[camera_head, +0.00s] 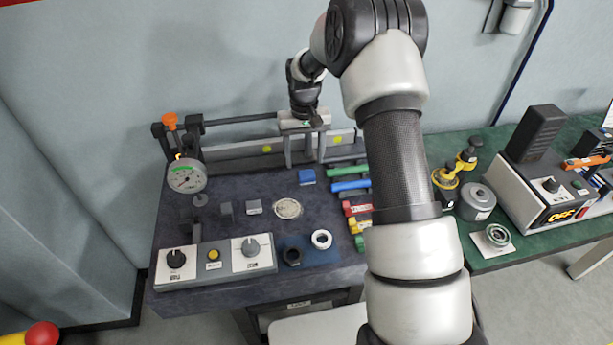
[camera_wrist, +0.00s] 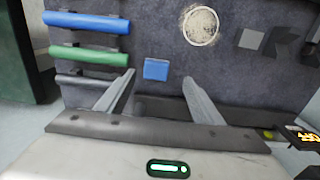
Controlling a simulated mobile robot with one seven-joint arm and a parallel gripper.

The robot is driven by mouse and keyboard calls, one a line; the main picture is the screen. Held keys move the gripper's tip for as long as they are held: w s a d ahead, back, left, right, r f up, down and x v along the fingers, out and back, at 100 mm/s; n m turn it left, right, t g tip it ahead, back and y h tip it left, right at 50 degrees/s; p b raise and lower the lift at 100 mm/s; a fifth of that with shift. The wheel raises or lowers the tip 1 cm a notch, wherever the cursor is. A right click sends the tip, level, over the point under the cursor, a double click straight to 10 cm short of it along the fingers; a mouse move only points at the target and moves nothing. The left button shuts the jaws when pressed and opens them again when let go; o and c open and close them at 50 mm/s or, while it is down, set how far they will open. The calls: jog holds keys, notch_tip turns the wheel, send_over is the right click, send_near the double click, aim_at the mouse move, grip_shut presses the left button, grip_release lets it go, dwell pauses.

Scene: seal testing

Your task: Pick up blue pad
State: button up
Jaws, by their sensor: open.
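The blue pad (camera_head: 307,176) is a small flat blue block lying on the dark table, just in front of my gripper in the head view. In the wrist view the blue pad (camera_wrist: 156,69) lies between and a little beyond my finger tips, closer to the left finger. My gripper (camera_head: 303,160) hangs over the back part of the table with its fingers pointing down. In the wrist view my gripper (camera_wrist: 158,76) is open and empty, its two fingers spread apart. No finger visibly touches the pad.
A blue bar (camera_head: 351,185) and a green bar (camera_head: 347,171) lie right of the pad. A pale round disc (camera_head: 288,208) and small grey blocks (camera_head: 254,207) lie in front and left. A rail fixture (camera_head: 238,155) runs along the back. A dial gauge (camera_head: 187,177) stands at left.

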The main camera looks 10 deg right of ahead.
aim_at(307, 173)
jog(key=shift+w+d+f+p, duration=0.1)
jog(key=shift+f+p, duration=0.05)
jog(key=shift+f, duration=0.95)
jog(key=shift+w+d+f+p, duration=0.1)
jog(key=shift+d+f, duration=0.05)
jog(key=shift+f, duration=0.95)
jog(key=shift+w+d+f+p, duration=0.1)
jog(key=shift+f+p, duration=0.05)
jog(key=shift+f, duration=0.95)
jog(key=c, duration=1.2)
jog(key=shift+o, duration=0.2)
notch_tip(307, 173, up, 10)
jog(key=shift+b, duration=0.4)
